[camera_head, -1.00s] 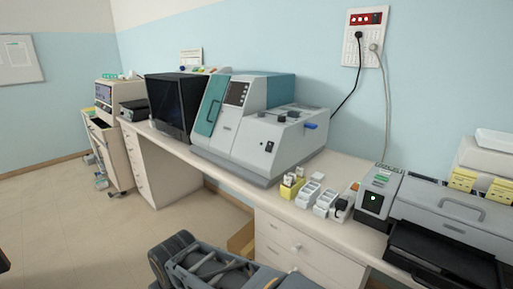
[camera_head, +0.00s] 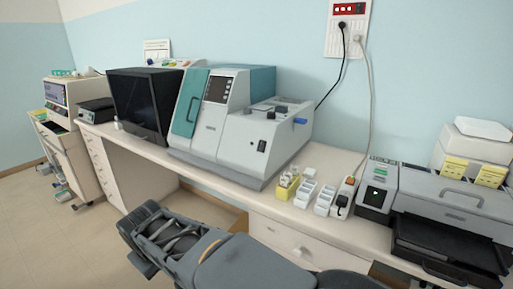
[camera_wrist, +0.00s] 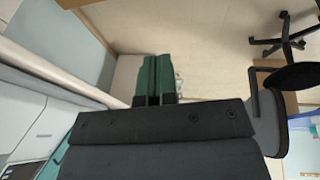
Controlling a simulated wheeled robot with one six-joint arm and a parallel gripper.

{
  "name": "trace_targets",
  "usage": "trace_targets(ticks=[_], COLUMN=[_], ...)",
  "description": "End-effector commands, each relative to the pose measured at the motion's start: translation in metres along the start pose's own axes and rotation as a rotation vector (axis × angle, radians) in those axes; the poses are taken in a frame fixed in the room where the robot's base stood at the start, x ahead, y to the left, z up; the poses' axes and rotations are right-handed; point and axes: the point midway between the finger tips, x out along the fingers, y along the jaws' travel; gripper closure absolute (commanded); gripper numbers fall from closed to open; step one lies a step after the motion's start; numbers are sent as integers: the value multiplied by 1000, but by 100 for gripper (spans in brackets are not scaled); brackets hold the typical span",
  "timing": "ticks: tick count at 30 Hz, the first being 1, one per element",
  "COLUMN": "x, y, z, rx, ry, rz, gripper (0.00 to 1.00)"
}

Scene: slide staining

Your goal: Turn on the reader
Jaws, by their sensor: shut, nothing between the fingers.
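A large grey and teal machine (camera_head: 213,127) stands on the bench left of centre. It has a teal door handle, a dark display panel (camera_head: 217,88) and a black rocker switch (camera_head: 261,146) low on its front right. I cannot tell which way the switch is set. A smaller grey device (camera_head: 376,188) with a dark front panel and a small light stands to the right. Neither is labelled legibly as the reader. My gripper (camera_wrist: 154,80) has green fingers pressed together, empty, in the wrist view, over open floor and away from the machines. It is not seen in the head view.
The bench holds a dark glass-fronted box (camera_head: 146,103), a yellow holder (camera_head: 287,188), white racks (camera_head: 306,194), a power strip (camera_head: 347,190) and a black-trayed device (camera_head: 450,240). A wall outlet panel (camera_head: 347,27) feeds cables downward. A chair (camera_wrist: 282,40) shows in the wrist view.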

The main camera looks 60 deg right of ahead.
Motion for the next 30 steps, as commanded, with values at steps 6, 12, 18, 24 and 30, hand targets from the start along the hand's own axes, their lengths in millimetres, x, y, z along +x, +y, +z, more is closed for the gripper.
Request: trace_targets(ticks=[6,12,18,24,30], x=[-51,-95,-118,-120,-119], y=[174,297,350,355,355], z=[-61,-64,-56,-56,-56], rx=[-53,-94,-113,-118,-117], ry=[-57,-186,-266,-275,-274], rz=[395,661,775,788,787], gripper=[100,100,100,100,100])
